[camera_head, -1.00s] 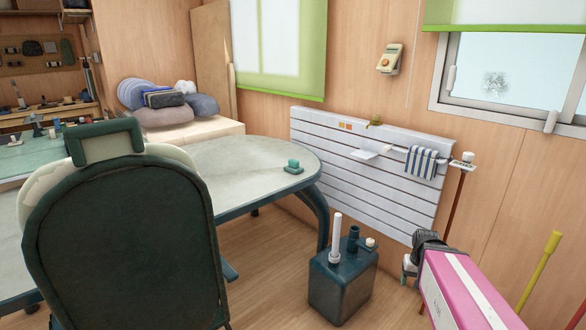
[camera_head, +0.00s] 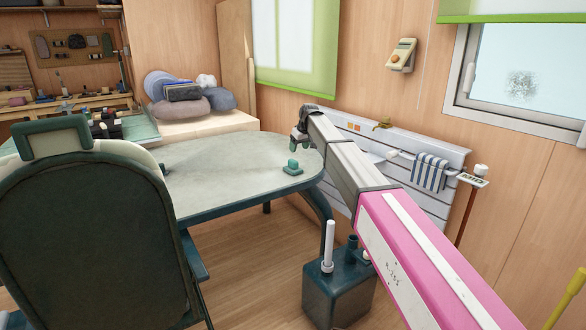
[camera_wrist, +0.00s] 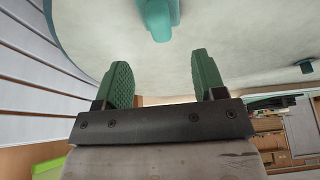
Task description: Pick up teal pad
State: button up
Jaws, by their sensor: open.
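The teal pad (camera_head: 292,168), a small flat piece with a raised block on top, lies on the pale table (camera_head: 225,165) near its rounded right end. In the wrist view the teal pad (camera_wrist: 158,16) is cut off by the top edge, beyond the fingertips and roughly in line with the space between them. My gripper (camera_head: 299,136) is above the table's right end, apart from the pad. In the wrist view my gripper (camera_wrist: 163,75) has its two green ribbed fingers wide apart with nothing between them.
A dark green chair (camera_head: 90,235) stands at the front left. A dark teal canister (camera_head: 340,292) stands on the floor by the table's right end. A slatted white panel (camera_head: 455,155) is on the wall. The tabletop around the pad is clear.

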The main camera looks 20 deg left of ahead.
aim_at(293, 160)
jog(key=x, duration=0.2)
jog(key=a+x, duration=0.1)
jog(key=x, duration=0.2)
jog(key=shift+w+r, duration=0.1)
jog(key=shift+w, duration=0.05)
jog(key=shift+w+d+x, duration=0.1)
jog(key=shift+x, duration=1.25)
jog(key=shift+w+d+x, duration=0.1)
jog(key=shift+w+x, duration=0.05)
jog(key=shift+x, duration=1.25)
jog(key=c, duration=1)
